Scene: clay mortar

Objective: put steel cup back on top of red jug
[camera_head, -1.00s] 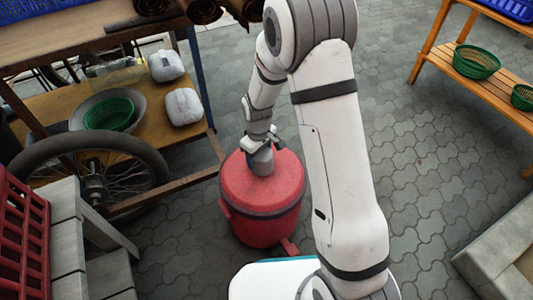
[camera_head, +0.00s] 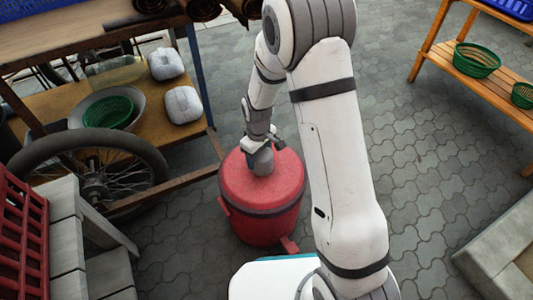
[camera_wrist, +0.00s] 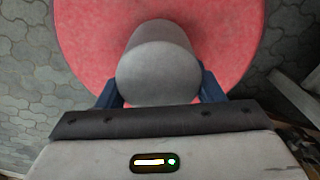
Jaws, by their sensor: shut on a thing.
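The red jug (camera_head: 263,205) stands upright on the paving, with a dark band below its lid. The steel cup (camera_head: 262,162) is grey and is at the top of the jug's lid. In the wrist view the cup (camera_wrist: 158,68) lies between the blue fingers of my gripper (camera_wrist: 160,88), with the red lid (camera_wrist: 85,45) behind it. My gripper (camera_head: 262,147) is shut on the cup from above. The cup's base looks to be at the lid, but I cannot tell whether it touches.
A wooden table with a lower shelf stands at left, holding a green basket (camera_head: 108,112) in a bowl and two wrapped white bundles. A wheel (camera_head: 95,175) leans beside it. A wooden bench (camera_head: 485,85) with green baskets is at upper right.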

